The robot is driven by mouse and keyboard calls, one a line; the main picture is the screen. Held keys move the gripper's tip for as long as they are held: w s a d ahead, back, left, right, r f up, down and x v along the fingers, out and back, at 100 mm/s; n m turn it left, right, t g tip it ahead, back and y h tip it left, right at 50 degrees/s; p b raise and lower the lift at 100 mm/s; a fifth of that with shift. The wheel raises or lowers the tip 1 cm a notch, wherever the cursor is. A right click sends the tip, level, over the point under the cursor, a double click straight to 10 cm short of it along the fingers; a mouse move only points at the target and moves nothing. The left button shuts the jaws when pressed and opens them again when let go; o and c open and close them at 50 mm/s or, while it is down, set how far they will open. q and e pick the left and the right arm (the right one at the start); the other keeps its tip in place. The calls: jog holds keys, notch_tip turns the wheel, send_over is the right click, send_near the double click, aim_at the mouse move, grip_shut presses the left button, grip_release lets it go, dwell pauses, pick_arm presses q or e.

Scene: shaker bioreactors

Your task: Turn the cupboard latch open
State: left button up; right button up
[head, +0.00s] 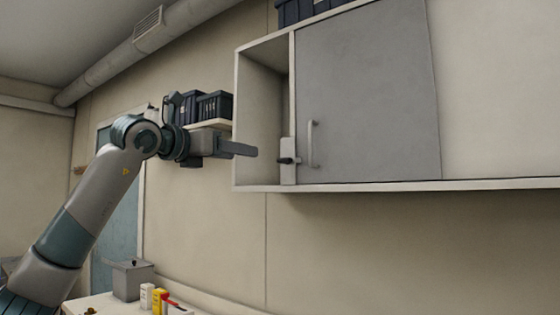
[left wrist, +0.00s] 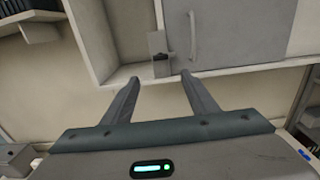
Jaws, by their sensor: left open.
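The wall cupboard (head: 263,189) has an open bay at its left and a grey door (head: 370,95) over the part to the right. The latch (head: 288,160) is a small pale plate with a dark knob at the door's lower left edge, beside the vertical door handle (head: 313,145). In the left wrist view the latch (left wrist: 158,45) lies beyond and between the fingertips, with the handle (left wrist: 193,35) to its right. My left gripper (head: 255,151) is left of the latch, apart from it; its fingers are spread and empty (left wrist: 160,80). My right gripper is not in view.
A shelf with dark crates (head: 214,104) is on the wall behind my left wrist. Another dark crate (head: 297,11) sits on top of the cupboard. Below are a grey lidded box (head: 127,280) and small yellow and white boxes (head: 158,300) on a table. The wall under the cupboard is clear.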

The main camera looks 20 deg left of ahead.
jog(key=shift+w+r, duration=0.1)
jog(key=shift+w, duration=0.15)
pick_arm(q)
jog(key=shift+w+d, duration=0.1)
jog(key=shift+w, duration=0.05)
jog(key=p, duration=0.4)
send_near(282, 160)
jog(key=w, duration=0.1)
jog(key=p+x, duration=0.3)
jog(key=x, duration=0.5)
jog(key=shift+d+p, duration=0.2)
jog(key=shift+p, duration=0.1)
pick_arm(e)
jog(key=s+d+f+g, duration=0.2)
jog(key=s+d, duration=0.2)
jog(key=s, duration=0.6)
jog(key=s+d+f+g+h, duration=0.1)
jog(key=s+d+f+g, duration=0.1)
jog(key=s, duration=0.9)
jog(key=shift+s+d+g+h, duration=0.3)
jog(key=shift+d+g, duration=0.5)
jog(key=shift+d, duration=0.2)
pick_arm(q)
jog(key=shift+c, duration=0.7)
jog(key=c, duration=0.9)
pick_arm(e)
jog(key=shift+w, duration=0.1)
